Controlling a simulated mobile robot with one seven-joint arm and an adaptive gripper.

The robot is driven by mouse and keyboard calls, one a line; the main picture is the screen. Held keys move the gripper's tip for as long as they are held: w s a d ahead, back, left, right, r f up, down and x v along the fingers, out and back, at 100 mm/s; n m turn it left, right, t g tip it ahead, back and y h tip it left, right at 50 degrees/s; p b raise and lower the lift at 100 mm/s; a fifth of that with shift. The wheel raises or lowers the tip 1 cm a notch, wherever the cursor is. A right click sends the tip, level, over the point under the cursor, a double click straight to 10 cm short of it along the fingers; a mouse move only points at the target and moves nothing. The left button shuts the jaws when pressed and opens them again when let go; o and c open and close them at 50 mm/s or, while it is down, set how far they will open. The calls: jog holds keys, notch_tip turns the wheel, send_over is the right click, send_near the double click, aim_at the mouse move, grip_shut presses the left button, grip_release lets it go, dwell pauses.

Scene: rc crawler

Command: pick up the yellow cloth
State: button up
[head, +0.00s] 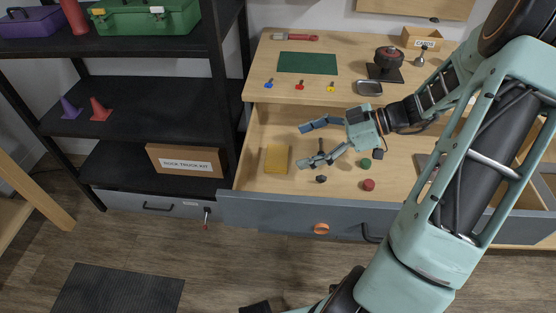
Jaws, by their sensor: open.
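The yellow cloth (277,158) lies flat as a small folded rectangle in the left part of the open drawer (300,201). My gripper (304,146) is over the drawer, to the right of the cloth. Its two fingers are spread wide and point left towards the cloth. The gripper is open and holds nothing, and it appears apart from the cloth. The cloth is fully in view.
A dark nut-like piece (321,179), a red round piece (368,184) and a green one (365,163) lie in the drawer near my gripper. The workbench top (262,75) is behind, with a green mat (307,63). A black shelf (140,95) stands left.

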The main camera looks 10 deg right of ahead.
aim_at(277, 155)
jog(key=x, duration=0.4)
jog(key=b+x, duration=0.1)
jog(key=x, duration=0.3)
jog(key=shift+s+a+f, duration=0.15)
jog(key=shift+s+f, duration=0.05)
jog(key=shift+f, duration=0.05)
jog(key=c, duration=1.2)
jog(key=shift+o, duration=0.2)
jog(key=shift+r, duration=0.1)
